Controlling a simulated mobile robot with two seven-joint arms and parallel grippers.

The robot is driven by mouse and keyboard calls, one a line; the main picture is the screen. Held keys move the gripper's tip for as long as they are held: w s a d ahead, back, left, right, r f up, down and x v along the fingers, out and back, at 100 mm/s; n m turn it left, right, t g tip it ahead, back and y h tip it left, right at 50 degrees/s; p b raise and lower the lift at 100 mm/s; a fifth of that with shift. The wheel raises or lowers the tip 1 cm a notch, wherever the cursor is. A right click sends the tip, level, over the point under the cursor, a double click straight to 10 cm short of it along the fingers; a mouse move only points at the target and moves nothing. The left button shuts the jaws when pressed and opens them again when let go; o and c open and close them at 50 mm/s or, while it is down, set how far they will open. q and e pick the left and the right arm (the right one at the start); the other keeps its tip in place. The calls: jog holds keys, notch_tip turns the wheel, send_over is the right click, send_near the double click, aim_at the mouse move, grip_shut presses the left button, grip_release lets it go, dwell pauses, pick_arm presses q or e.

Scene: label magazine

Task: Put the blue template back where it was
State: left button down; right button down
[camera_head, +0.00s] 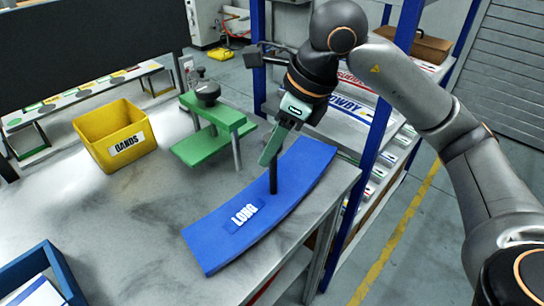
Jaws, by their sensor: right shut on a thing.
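The blue template (285,195) is a long curved plate with a white LONG label, and a dark upright handle (273,178) rises from it. It lies slanted over the right part of the grey table (150,240), its far end near the table's right edge. I cannot tell whether it touches the tabletop. My right gripper (271,150) comes down from above and is shut on the handle, hiding its top. My left gripper is not in view.
A green clamp-like stand with a dark knob (208,94) stands close behind the template. A yellow BANDS bin (115,135) is at the left, a blue tray (62,268) at the front left. A blue-posted shelf rack (385,110) stands beyond the right edge.

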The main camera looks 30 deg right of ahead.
jog(key=shift+f, duration=1.45)
jog(key=shift+c, duration=2.3)
grip_release()
jog(key=p+v, duration=0.1)
jog(key=v, duration=1.1)
